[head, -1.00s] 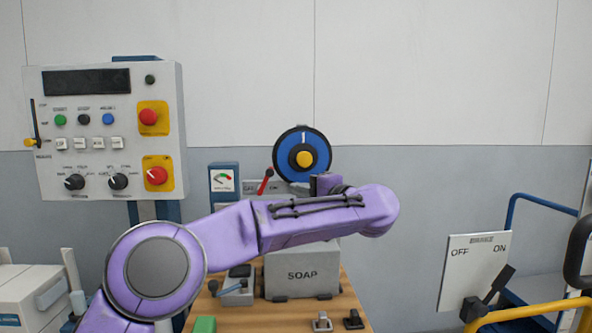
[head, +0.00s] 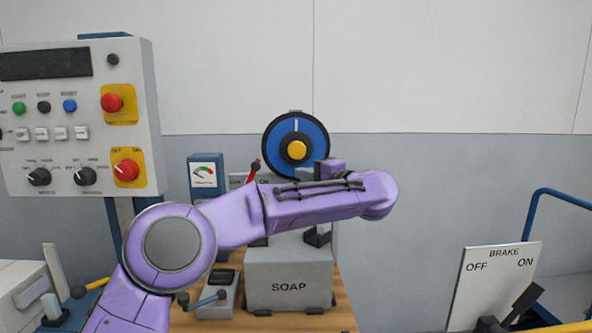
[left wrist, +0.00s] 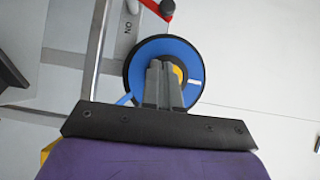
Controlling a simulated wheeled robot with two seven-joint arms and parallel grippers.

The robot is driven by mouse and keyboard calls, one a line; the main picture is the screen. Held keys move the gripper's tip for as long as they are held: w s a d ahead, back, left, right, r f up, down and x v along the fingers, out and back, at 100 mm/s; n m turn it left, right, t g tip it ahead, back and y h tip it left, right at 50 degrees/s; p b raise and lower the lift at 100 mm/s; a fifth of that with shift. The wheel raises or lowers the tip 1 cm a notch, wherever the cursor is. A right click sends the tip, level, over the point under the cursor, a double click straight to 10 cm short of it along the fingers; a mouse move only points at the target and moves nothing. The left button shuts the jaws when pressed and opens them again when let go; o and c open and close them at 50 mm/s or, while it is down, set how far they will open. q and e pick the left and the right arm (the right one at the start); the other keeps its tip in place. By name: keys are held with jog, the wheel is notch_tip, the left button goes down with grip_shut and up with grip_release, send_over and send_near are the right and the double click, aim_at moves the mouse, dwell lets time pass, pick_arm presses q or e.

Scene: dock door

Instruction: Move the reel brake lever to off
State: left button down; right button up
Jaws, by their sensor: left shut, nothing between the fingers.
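The reel brake lever (head: 254,168) is a small red lever just left of the blue reel (head: 321,142) with a yellow hub. It leans right, toward the ON side of its pale OFF/ON plate; my arm hides its lower part. In the left wrist view the red lever (left wrist: 160,9) shows at the top edge, and ON is legible on the plate. My left gripper (left wrist: 164,68) is shut and empty, its fingertips over the blue reel in that view and apart from the lever. In the head view my purple arm hides the fingers. My right gripper is not in view.
A control panel (head: 75,120) with buttons and knobs stands at left, beside a gauge box (head: 206,172). A SOAP box (head: 289,278) sits on the wooden top (head: 345,310) below my arm. A separate BRAKE plate (head: 490,285) with a black lever stands at right.

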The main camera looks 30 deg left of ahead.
pick_arm(q)
jog(key=a+p, duration=0.3)
jog(key=a, duration=0.7)
jog(key=shift+w+a, duration=0.35)
jog(key=shift+w, duration=0.1)
jog(key=shift+w, duration=0.1)
